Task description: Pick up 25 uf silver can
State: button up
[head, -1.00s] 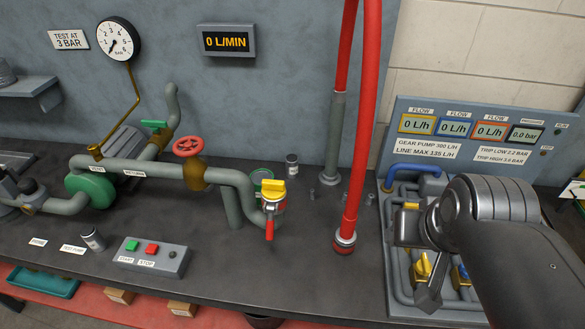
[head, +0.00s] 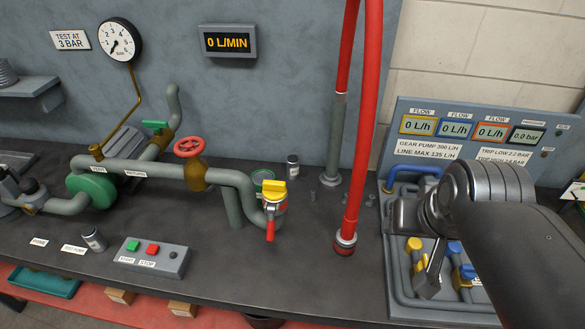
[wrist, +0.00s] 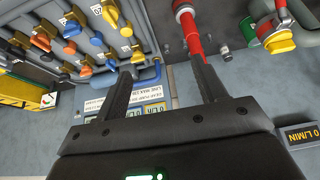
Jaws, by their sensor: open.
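The other silver can (head: 292,167) is at the back, just right of the green tin and yellow-handled valve. Their markings are too small to read, so I cannot tell which is 25 uF. A small grey cylinder, possibly the back can (wrist: 224,53), shows right of the red pipe in the wrist view. My gripper (wrist: 162,64) is open and empty, over the panel side at the right of the bench, well away from both cans.
A red vertical pipe (head: 354,180) stands between my arm and the cans. The valve panel (head: 402,285) is below my arm. The pipe rig (head: 150,170) fills the left; front-middle bench is clear.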

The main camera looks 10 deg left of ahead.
jog(key=w+a, duration=0.3)
jog(key=w, duration=0.8)
jog(key=n+y, duration=0.1)
jog(key=n, duration=0.1)
send_over(291, 160)
jog(key=s, duration=0.3)
notch_tip(291, 160, down, 18)
jog(key=x, duration=0.5)
jog(key=shift+d+f, duration=0.2)
jog(key=shift+d+x, duration=0.2)
jog(key=shift+x, duration=1.25)
jog(key=shift+d+x, duration=0.15)
jog(key=shift+x, duration=1.3)
jog(key=c, duration=1.2)
